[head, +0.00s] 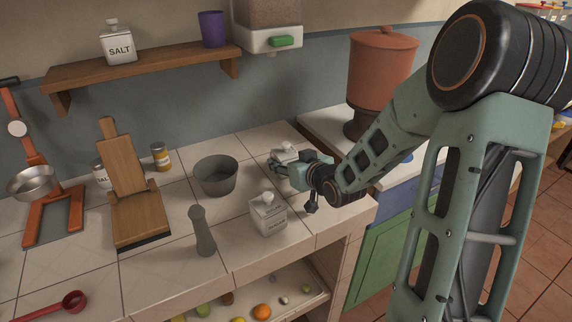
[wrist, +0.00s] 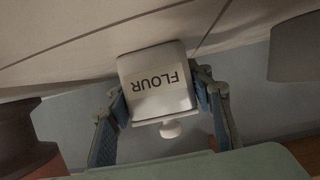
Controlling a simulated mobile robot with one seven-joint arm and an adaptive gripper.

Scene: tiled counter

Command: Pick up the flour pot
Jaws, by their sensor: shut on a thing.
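The flour pot (wrist: 157,68) is a white, square-sided pot with a black FLOUR label and a round lid knob. In the wrist view it appears upside down, between the two blue-grey fingers of my gripper (wrist: 160,98), which is shut on its sides. In the head view only the pale top of the pot (head: 285,153) shows at my gripper (head: 285,166), over the back right of the tiled counter. The gripper and wrist hide most of it there. I cannot tell whether its base touches the counter.
A grey bowl (head: 215,177) stands left of my gripper. A wooden board (head: 130,185) leans farther left. A large terracotta container (head: 381,70) stands behind, to the right.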

